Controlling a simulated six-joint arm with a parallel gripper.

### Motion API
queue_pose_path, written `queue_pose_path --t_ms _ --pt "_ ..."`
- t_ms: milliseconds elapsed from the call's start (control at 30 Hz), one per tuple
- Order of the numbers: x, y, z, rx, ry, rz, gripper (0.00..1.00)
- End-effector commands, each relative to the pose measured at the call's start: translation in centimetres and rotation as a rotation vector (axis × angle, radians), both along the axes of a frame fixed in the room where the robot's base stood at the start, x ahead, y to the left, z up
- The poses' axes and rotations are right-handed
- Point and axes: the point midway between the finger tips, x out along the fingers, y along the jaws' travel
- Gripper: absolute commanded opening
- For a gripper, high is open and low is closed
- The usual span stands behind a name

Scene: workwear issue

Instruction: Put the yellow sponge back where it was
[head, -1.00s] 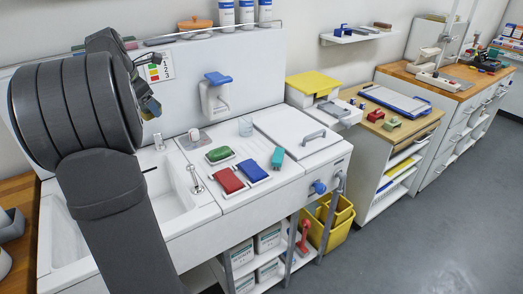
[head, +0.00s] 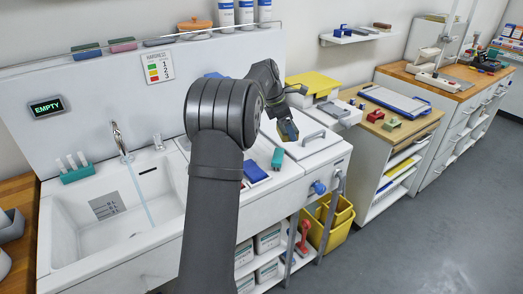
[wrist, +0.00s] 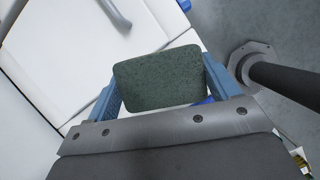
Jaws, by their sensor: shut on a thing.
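My gripper (head: 291,125) is shut on the sponge (head: 287,132), above the right part of the white counter. In the wrist view the sponge (wrist: 158,80) shows a dark green, rough face between the two blue fingers of my gripper (wrist: 162,84). Only a little yellow shows on it in the head view. Several other sponges or pads lie on the ledge above the sink, among them a green one (head: 86,48), a pink one (head: 123,44) and a blue-grey one (head: 158,41). Where the yellow sponge was before cannot be told.
A blue pad (head: 255,173) and a teal block (head: 277,158) lie on the counter. Water runs from the tap (head: 121,140) into the sink (head: 85,243). Bottles (head: 246,12) and an orange-lidded pot (head: 194,26) stand on the ledge. A handled lid (head: 325,142) is near my gripper.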

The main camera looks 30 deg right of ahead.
Motion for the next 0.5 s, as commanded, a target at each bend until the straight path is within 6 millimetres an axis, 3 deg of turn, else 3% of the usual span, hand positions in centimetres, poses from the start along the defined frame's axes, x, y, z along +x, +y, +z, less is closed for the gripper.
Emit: queue_pose_path --t_ms 167,500 --pt "1.5 0.2 -1.6 0.004 0.006 -0.007 0.6" --pt "8.6 2.7 -6.0 0.003 0.004 -0.006 0.6"
